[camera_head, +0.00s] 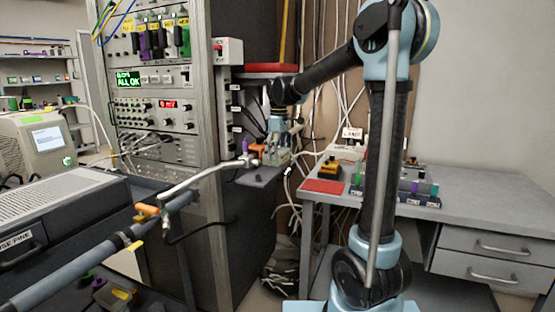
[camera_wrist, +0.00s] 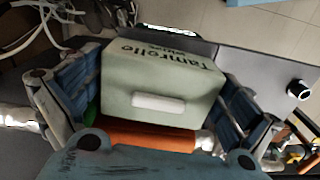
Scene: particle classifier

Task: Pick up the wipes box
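The wipes box, a pale grey-green carton with dark "Tamrelle" lettering and a white patch on its face, fills the middle of the wrist view (camera_wrist: 160,85). My gripper (camera_wrist: 165,95) has one blue finger on each side of it, close to its left and right sides. Whether both fingers press on the box cannot be told. In the head view my gripper (camera_head: 277,142) points down over a small grey shelf (camera_head: 260,177) on the front of the rack, where a small pale box shape is partly hidden by it.
An orange item (camera_wrist: 150,135) lies close beside the box under my gripper, and a green bit shows at its left. A metal pipe (camera_head: 205,175) runs near the shelf. The instrument rack (camera_head: 160,125) stands behind; a grey bench (camera_head: 470,190) with small items is at the right.

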